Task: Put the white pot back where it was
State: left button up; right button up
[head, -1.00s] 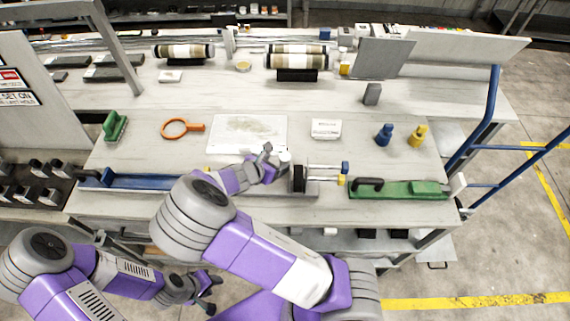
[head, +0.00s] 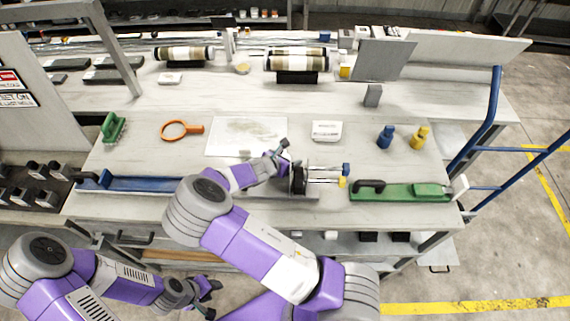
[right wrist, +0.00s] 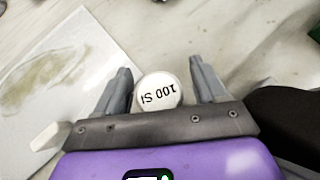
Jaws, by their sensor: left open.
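In the head view my right gripper (head: 284,157) is low over the bench's front part, left of the dark clamp block (head: 298,179), and mostly hides the pot. My left gripper (head: 210,298) is open and empty, low in front of the bench.
A white sheet with a greenish stain (head: 246,136) lies left of the right gripper. A white box (head: 326,131), blue bottle (head: 385,136) and yellow bottle (head: 419,138) stand behind. An orange ring (head: 178,130) lies left.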

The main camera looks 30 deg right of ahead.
jog(key=c, duration=1.1)
jog(key=shift+r, duration=0.1)
jog(key=shift+c, duration=0.2)
